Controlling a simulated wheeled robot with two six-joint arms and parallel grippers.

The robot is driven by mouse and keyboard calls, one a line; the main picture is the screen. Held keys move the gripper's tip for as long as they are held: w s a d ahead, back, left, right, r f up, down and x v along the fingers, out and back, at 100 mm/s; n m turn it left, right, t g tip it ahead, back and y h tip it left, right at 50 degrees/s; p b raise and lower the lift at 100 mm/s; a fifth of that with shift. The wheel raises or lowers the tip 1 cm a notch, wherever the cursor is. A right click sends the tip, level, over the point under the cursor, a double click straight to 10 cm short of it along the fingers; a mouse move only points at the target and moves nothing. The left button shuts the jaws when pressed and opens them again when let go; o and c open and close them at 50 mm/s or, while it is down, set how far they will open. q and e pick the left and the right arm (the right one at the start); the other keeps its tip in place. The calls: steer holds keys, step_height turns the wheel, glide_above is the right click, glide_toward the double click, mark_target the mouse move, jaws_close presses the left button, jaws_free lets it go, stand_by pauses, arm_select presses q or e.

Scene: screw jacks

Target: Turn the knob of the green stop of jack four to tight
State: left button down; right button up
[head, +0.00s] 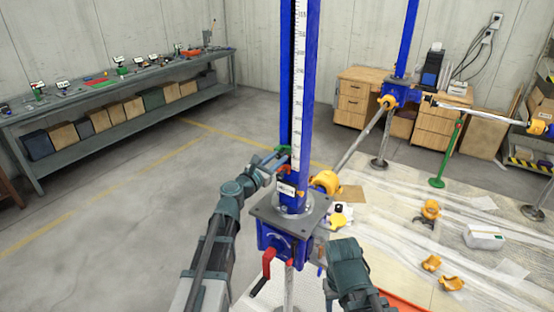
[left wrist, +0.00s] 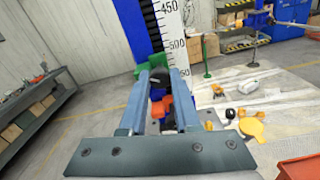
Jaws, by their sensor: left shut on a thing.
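A blue jack column (head: 309,100) with a white scale stands upright in the middle of the head view. The green stop (head: 283,149) sits on its left side, above a white label (head: 287,189) too small to read. My left gripper (head: 276,158) reaches the stop from the left. In the left wrist view its two fingers are shut on the dark knob (left wrist: 159,79), right at the green stop (left wrist: 151,64). The fingers hide part of the knob, and its turned position cannot be told. My right arm is low right of the jack; its fingertips are not clear.
A red crank handle (head: 267,264) and an orange-yellow fitting (head: 326,181) are on the jack near its base plate (head: 262,211). A workbench (head: 130,91) stands at the left wall. Yellow clamps (head: 431,263) lie on the sheeted floor at right. The left floor is clear.

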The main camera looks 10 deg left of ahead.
arm_select(q)
steer(key=m, duration=0.4)
steer(key=shift+m, duration=0.3)
steer(key=m, duration=0.3)
steer(key=shift+m, duration=0.4)
steer(key=m, duration=1)
steer(key=shift+m, duration=0.4)
steer(key=m, duration=0.3)
steer(key=shift+s+m, duration=0.1)
steer(key=shift+m, duration=0.2)
steer(key=m, duration=0.3)
steer(key=shift+f+m, duration=0.1)
steer(key=shift+m, duration=2.1)
steer(key=shift+d, duration=0.1)
